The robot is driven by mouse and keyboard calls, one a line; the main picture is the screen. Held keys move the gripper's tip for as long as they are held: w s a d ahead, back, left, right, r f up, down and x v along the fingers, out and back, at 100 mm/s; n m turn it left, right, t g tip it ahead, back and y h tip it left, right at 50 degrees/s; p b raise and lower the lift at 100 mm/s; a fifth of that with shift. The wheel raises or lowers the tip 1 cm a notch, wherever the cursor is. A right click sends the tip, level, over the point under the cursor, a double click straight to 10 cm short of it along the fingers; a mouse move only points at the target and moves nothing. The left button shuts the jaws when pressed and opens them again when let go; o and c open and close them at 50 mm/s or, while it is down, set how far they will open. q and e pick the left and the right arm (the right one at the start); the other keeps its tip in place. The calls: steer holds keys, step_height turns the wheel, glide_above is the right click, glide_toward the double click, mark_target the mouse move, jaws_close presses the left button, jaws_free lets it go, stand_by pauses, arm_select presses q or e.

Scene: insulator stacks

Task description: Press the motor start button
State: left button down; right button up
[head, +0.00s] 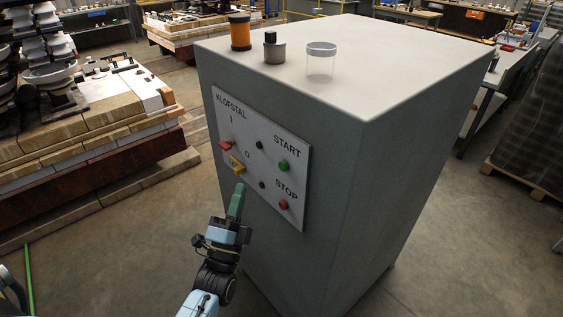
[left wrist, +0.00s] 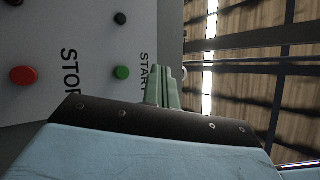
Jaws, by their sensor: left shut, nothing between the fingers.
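The green start button (head: 283,165) sits under the word START on a white control panel (head: 262,190) on the side of a grey cabinet. It also shows in the left wrist view (left wrist: 122,72). The red stop button (head: 283,204) is below it, beside the word STOP, and shows in the left wrist view (left wrist: 22,75). My left gripper (head: 240,188) has green fingers that are shut and empty. In the head view it is in front of the panel's lower left part, left of the green button. I cannot tell whether it touches the panel. My right gripper is not in view.
Pallets with insulator stacks stand left.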

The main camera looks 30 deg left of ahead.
arm_select(q)
steer(key=shift+w, duration=0.15)
steer(key=b, duration=0.3)
glide_toward(283, 166)
steer(key=w+a+r, duration=0.3)
steer(key=a+r, duration=0.1)
steer(key=shift+w+d+f, duration=0.1)
steer(key=shift+w+d, duration=0.35)
steer(key=shift+w, duration=0.2)
steer(key=shift+w, duration=0.1)
stand_by(1.4)
steer(key=shift+w+d+b, duration=0.2)
steer(key=shift+w+b, duration=0.1)
steer(key=shift+b, duration=0.05)
steer(key=shift+w+d, duration=0.15)
steer(key=shift+w, duration=0.3)
stand_by(0.7)
steer(key=shift+s+a, duration=0.3)
steer(key=shift+s, duration=0.55)
